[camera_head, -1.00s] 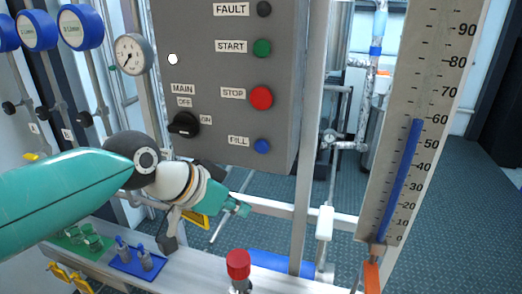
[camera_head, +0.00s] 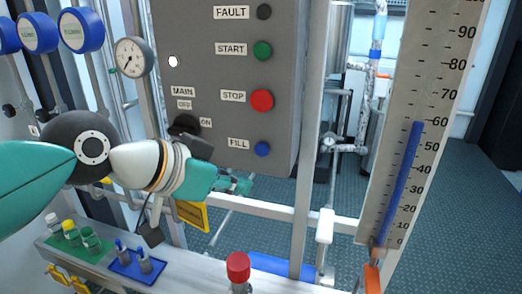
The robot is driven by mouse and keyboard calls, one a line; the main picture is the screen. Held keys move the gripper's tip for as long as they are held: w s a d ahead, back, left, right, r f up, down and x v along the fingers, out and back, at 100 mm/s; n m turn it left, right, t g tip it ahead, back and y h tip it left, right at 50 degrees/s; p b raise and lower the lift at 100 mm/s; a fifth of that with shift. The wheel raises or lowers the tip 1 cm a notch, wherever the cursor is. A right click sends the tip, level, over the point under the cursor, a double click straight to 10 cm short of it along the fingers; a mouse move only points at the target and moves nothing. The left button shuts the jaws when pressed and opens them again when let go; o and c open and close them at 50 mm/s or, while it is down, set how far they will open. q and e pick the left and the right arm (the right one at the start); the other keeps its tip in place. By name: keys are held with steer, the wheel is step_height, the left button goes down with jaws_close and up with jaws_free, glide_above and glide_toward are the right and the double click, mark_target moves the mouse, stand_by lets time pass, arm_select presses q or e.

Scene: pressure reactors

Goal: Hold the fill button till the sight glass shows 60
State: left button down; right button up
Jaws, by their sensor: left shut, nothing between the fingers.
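The blue fill button (camera_head: 262,149) is at the lower right of the grey control panel (camera_head: 215,100), beside its FILL label. The sight glass (camera_head: 403,182) on the right shows a blue column whose top is level with about the 60 mark on its scale (camera_head: 436,75). My left gripper (camera_head: 243,186) is shut and empty. It is below and a little left of the fill button, apart from it. My right gripper is not in view.
The red stop button (camera_head: 262,100) and green start button (camera_head: 262,50) are above the fill button. A red-capped valve (camera_head: 238,266) stands at the bottom on the pale rail. A blue tray (camera_head: 137,265) and a green tray (camera_head: 80,249) hold small fittings.

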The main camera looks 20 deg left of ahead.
mark_target(262, 149)
arm_select(q)
steer(key=shift+w+d+p, duration=0.1)
steer(key=shift+w+p, duration=0.7)
steer(key=shift+w, duration=3.05)
steer(key=shift+w, duration=0.15)
steer(key=shift+w, duration=0.3)
steer(key=shift+w+r, duration=0.1)
steer(key=shift+w, duration=0.3)
steer(key=shift+s, duration=0.9)
